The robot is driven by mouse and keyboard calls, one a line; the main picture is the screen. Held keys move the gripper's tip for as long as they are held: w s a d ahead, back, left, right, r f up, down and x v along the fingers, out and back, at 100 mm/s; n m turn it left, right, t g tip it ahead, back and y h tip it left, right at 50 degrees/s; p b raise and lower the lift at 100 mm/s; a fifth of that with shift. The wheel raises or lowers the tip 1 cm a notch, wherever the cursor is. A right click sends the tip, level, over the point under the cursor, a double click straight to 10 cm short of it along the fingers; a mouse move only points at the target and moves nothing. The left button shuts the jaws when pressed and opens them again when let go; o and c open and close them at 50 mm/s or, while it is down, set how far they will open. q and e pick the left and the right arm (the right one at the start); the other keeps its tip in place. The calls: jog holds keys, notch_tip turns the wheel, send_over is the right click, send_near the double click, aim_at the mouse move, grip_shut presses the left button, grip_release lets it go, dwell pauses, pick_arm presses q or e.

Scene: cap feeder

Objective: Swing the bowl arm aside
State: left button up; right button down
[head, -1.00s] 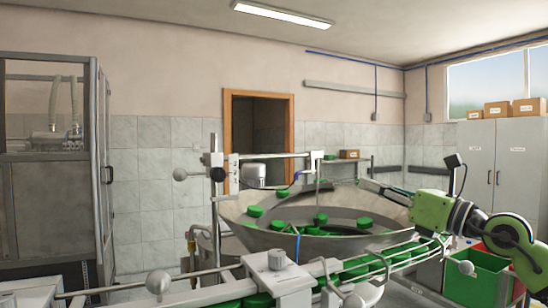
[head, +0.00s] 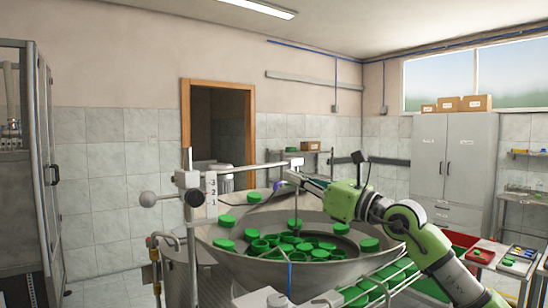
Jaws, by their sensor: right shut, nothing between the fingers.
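The bowl arm (head: 250,167) is a thin pale horizontal bar, reaching right from a clamp on an upright post (head: 191,215) over the bowl. A small block (head: 291,161) sits at its far end. The steel feeder bowl (head: 235,262) holds many green caps (head: 318,254). My right gripper (head: 294,177), on a green and grey arm from the right, is shut and empty just below the arm's end block. Its dark fingertips overlap the hanging rod there, and I cannot tell whether they touch. My left gripper is out of view.
A chute (head: 375,289) with green caps runs along the bowl's front right. A knobbed lever (head: 148,199) sticks out left of the post. A glazed cabinet (head: 45,180) stands at left, and a grey locker (head: 455,165) and a side table with trays (head: 505,257) at right.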

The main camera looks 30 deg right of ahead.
aim_at(265, 167)
jog(key=p+x, duration=0.1)
jog(key=x, duration=0.1)
jog(key=p+x, duration=0.1)
jog(key=x, duration=0.2)
jog(key=shift+r, duration=0.25)
jog(key=shift+p+x, duration=0.6)
jog(key=shift+x, duration=0.2)
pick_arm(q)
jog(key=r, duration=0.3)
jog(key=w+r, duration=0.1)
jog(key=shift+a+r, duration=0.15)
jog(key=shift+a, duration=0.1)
pick_arm(e)
jog(key=shift+f, duration=0.25)
